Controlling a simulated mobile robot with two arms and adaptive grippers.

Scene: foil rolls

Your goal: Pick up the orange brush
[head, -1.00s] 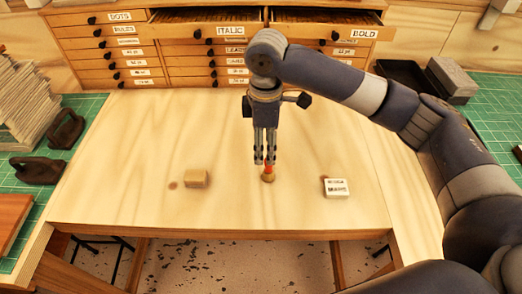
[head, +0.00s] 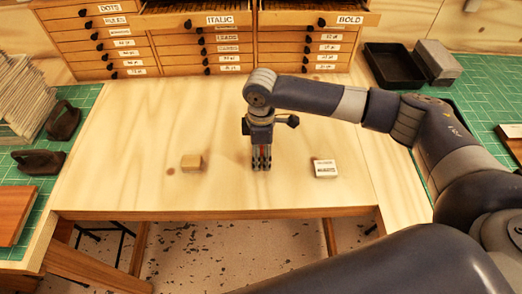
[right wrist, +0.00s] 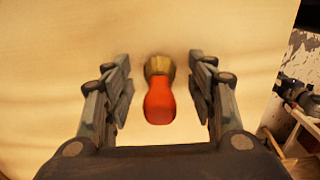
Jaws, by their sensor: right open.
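The orange brush (right wrist: 159,103) stands out in the right wrist view, with a rounded orange-red handle and a brown-gold end. It lies between the two open fingers of my right gripper (right wrist: 160,92), with a gap on each side. In the head view my right gripper (head: 261,165) points down low over the middle of the wooden table (head: 120,150) and hides most of the brush. Only a little red shows between the fingers there. My left gripper is not in view.
A tan block (head: 191,162) lies left of the gripper and a white labelled block (head: 325,168) lies right of it. A drawer cabinet (head: 168,45) stands at the back. A black tray (head: 392,68) sits at the back right. The table's front left is clear.

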